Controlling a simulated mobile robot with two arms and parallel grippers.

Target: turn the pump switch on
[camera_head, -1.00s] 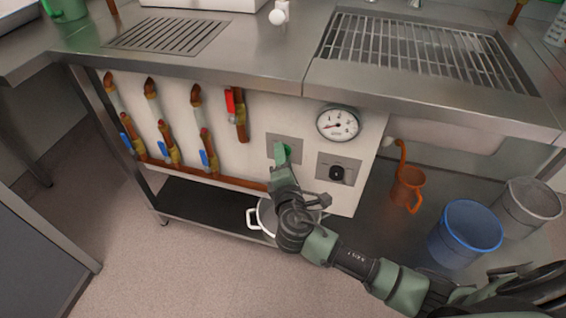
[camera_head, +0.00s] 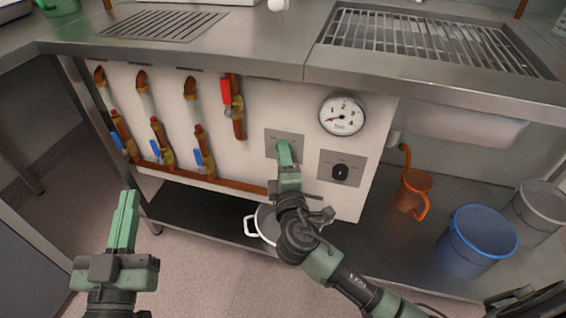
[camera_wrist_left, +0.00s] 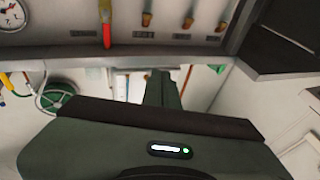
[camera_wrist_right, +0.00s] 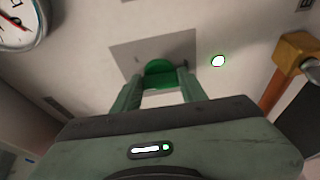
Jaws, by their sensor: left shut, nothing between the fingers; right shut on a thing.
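My right gripper (camera_head: 284,150) is at the left grey plate (camera_head: 272,137) on the white panel. In the right wrist view it is shut on a green switch (camera_wrist_right: 160,72), with a finger on each side. The fingers hide part of the switch, and I cannot tell its position. A second grey plate with a black knob (camera_head: 340,172) sits to its right. I cannot read either plate's label. My left gripper (camera_head: 130,200) is shut and empty, raised at the lower left, apart from the panel.
A dial gauge (camera_head: 342,116) is above the black knob. A red-handled valve (camera_head: 226,92) and several blue-handled valves (camera_head: 160,155) are to the left. A white pot (camera_head: 266,224), an orange jug (camera_head: 414,190) and a blue bucket (camera_head: 476,240) stand on the lower shelf.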

